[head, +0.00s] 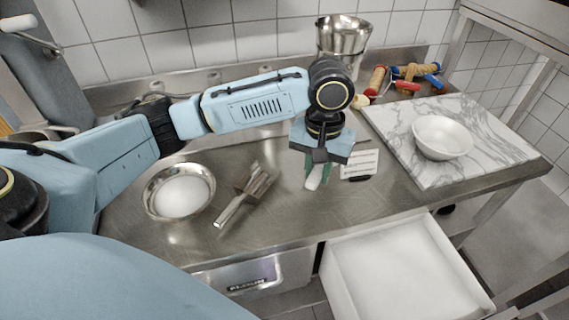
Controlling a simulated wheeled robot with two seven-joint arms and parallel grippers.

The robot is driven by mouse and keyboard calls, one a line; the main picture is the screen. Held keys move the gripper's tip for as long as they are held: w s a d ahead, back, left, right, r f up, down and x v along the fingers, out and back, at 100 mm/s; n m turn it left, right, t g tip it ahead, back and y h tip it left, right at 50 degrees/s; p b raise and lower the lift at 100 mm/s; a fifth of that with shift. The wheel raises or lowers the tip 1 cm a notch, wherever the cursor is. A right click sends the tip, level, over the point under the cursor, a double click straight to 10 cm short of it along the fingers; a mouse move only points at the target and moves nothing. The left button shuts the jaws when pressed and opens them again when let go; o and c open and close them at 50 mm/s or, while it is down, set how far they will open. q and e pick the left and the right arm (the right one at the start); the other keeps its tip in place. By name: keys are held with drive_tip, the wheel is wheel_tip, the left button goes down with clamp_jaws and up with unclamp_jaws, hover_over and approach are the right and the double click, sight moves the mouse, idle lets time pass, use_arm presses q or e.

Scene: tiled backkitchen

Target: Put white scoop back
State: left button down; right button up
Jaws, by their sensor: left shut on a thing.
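My left gripper (318,170) points down over the steel counter, right of its middle, and is shut on a small white thing (314,180), which appears to be the white scoop. Only a short white piece shows between the greenish fingers. The rest of it is hidden by the gripper. I cannot tell whether it touches the counter. My right gripper is out of view.
A white bin (343,285) of white powder stands open below the counter's front edge. A metal bowl (151,204) of white powder and a metal utensil (245,195) lie left. A marble board (400,165) carries a white bowl (442,137); a metal pot (342,37) stands behind.

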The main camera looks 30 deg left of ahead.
use_arm(q)
drive_tip(key=n+p, duration=0.6)
drive_tip(key=shift+s+d+r+p, duration=0.25)
drive_tip(key=shift+s+r+p, duration=0.05)
drive_tip(key=shift+s+r, duration=0.1)
drive_tip(key=shift+f+n+p, duration=0.2)
drive_tip(key=shift+n+p, duration=0.15)
drive_tip(key=shift+n, duration=0.15)
drive_tip(key=shift+a+f+n, duration=0.15)
drive_tip(key=shift+f+n, duration=0.1)
drive_tip(key=shift+n, duration=0.05)
wheel_tip(320, 180, down, 6)
drive_tip(key=shift+r, duration=0.2)
drive_tip(key=shift+f, duration=2.3)
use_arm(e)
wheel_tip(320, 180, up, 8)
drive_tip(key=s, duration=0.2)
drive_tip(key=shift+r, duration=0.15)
use_arm(q)
drive_tip(key=c, duration=1.6)
unclamp_jaws()
drive_tip(key=shift+f, duration=0.1)
drive_tip(key=shift+c, duration=0.2)
drive_tip(key=o, duration=0.4)
